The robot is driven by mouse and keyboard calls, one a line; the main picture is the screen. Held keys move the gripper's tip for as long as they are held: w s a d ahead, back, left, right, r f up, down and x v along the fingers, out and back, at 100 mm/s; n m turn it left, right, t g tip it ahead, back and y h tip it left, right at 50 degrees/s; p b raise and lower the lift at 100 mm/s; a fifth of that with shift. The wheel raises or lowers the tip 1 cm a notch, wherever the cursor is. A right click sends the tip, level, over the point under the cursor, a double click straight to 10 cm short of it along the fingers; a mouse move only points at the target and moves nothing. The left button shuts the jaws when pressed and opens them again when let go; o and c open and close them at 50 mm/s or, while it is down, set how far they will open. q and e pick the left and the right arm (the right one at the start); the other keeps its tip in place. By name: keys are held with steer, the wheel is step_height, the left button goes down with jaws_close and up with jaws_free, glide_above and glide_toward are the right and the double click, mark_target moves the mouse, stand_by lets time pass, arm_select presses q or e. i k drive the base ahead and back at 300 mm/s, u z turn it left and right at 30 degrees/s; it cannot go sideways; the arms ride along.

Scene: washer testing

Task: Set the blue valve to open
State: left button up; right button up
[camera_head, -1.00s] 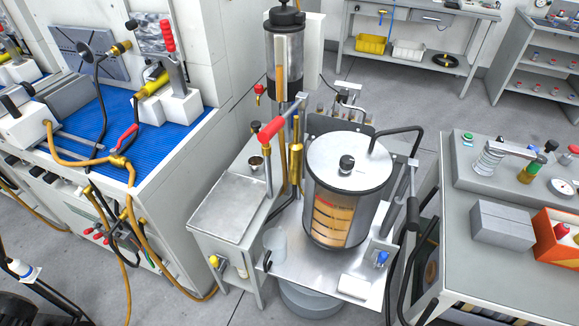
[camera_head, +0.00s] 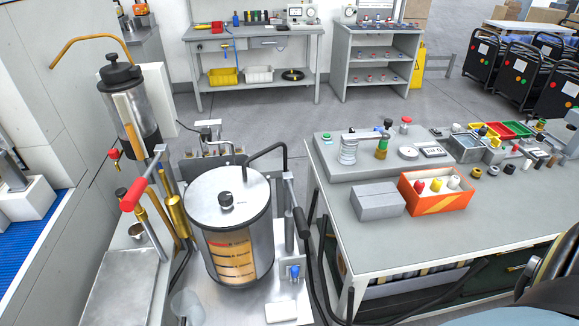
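The small blue valve (camera_head: 294,271) is on the front right of the metal stand, low beside the round metal tank (camera_head: 228,235). It is small in the view, and I cannot tell whether its handle is set open or closed. The tank has a flat lid with a black knob and an orange-lit window. Neither of my grippers shows in the head view. A dark rounded part at the lower right edge may be part of my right arm.
A grey bench (camera_head: 400,240) stands right of the tank, with a grey box (camera_head: 377,201) and an orange box (camera_head: 436,191) on it. A red-handled lever (camera_head: 134,194) stands left of the tank. Black hoses run between tank and bench. Open floor lies behind.

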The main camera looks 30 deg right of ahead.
mark_target(294, 270)
steer(key=z, duration=1.1)
